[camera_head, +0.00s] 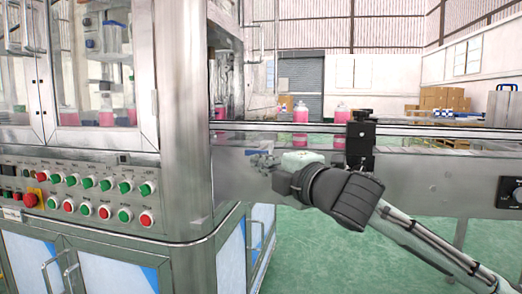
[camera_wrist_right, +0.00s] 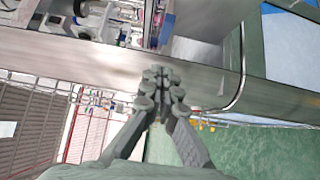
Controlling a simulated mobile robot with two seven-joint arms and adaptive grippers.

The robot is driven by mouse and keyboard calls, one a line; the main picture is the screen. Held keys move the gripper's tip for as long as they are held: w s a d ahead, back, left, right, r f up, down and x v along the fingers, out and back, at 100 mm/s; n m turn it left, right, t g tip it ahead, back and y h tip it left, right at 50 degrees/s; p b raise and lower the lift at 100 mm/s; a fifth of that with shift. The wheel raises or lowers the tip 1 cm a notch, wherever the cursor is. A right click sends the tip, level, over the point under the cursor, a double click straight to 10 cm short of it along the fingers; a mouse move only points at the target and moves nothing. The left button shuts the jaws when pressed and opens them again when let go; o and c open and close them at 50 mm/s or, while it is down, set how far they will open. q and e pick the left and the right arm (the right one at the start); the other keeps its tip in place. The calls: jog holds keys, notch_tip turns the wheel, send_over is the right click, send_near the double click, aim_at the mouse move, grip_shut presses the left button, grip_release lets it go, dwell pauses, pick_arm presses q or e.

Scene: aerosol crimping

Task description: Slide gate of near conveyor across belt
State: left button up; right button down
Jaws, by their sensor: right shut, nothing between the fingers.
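The near conveyor (camera_head: 430,170) runs across the right half of the head view, its steel side facing me. A black block with a knob on top (camera_head: 361,130) stands at its near edge; it may be the gate, but I cannot tell for certain. My right gripper (camera_head: 256,158) is in front of the conveyor side, left of that block and close to the machine's corner post. In the right wrist view its fingers (camera_wrist_right: 160,78) are shut and empty, over the steel conveyor side (camera_wrist_right: 75,60). My left gripper is not in view.
A steel machine (camera_head: 185,120) with a panel of red and green buttons (camera_head: 95,190) fills the left. Pink bottles (camera_head: 300,114) (camera_head: 342,114) stand beyond the near rail. Cardboard boxes (camera_head: 440,98) are at the back right. Green floor (camera_head: 320,255) is open below the conveyor.

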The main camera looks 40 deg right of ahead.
aim_at(252, 153)
jog(key=w+d, duration=0.1)
jog(key=w, duration=0.1)
jog(key=w+d, duration=0.1)
jog(key=w, duration=0.1)
jog(key=shift+d, duration=0.3)
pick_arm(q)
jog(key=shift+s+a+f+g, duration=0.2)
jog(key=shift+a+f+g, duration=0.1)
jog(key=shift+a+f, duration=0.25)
pick_arm(e)
jog(key=shift+w+d, duration=0.3)
jog(key=shift+d, duration=0.05)
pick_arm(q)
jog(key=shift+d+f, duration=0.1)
